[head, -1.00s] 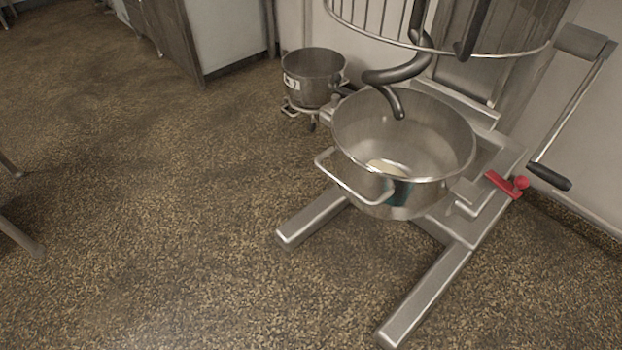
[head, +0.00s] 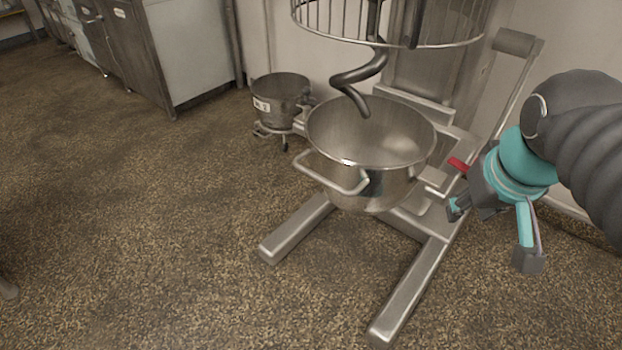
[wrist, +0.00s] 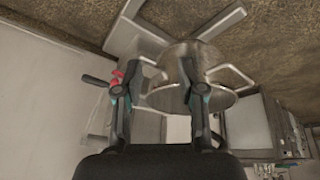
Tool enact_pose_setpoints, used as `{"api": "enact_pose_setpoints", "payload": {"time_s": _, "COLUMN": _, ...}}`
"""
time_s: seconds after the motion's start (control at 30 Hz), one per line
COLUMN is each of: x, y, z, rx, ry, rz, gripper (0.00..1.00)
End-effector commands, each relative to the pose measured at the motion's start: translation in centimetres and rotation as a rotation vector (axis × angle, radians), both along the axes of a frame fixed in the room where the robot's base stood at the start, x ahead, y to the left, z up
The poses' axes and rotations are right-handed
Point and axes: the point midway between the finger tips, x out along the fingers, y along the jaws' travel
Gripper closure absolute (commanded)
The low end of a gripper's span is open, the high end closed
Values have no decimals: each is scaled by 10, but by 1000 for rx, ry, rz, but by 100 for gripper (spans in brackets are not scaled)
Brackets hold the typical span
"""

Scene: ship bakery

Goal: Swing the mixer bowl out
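The steel mixer bowl (head: 405,150) sits upright in the mixer's frame, above its two floor legs, with a loop handle (head: 330,178) facing front left. The dark spiral dough hook (head: 360,78) hangs over it, its tip at the bowl's mouth. A red lever (head: 457,164) is on the frame right of the bowl, partly hidden by my gripper. My gripper (head: 492,234) is open and empty, in front of the frame's right side. In the wrist view my spread fingers (wrist: 161,66) flank part of the bowl (wrist: 212,58), with the red lever (wrist: 117,76) by the left finger.
A wire guard (head: 395,45) rings the hook above the bowl. A crank arm (head: 515,80) rises at the right, its lower end hidden behind my arm. A smaller bowl (head: 282,98) stands on a low stand behind left. Cabinets (head: 190,50) line the back left.

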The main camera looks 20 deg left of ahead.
Motion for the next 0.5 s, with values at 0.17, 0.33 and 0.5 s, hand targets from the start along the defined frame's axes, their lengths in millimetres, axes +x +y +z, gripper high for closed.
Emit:
{"api": "enact_pose_setpoints", "payload": {"time_s": 0.17, "x": 49, "y": 55, "z": 14, "rx": -80, "ry": 66, "rz": 222, "gripper": 61}}
{"api": "enact_pose_setpoints", "payload": {"time_s": 0.33, "x": 86, "y": 116, "z": 20, "rx": -161, "ry": 122, "rz": 423, "gripper": 61}}
{"api": "enact_pose_setpoints", "payload": {"time_s": 0.5, "x": 112, "y": 185, "z": 17, "rx": -241, "ry": 170, "rz": 610, "gripper": 61}}
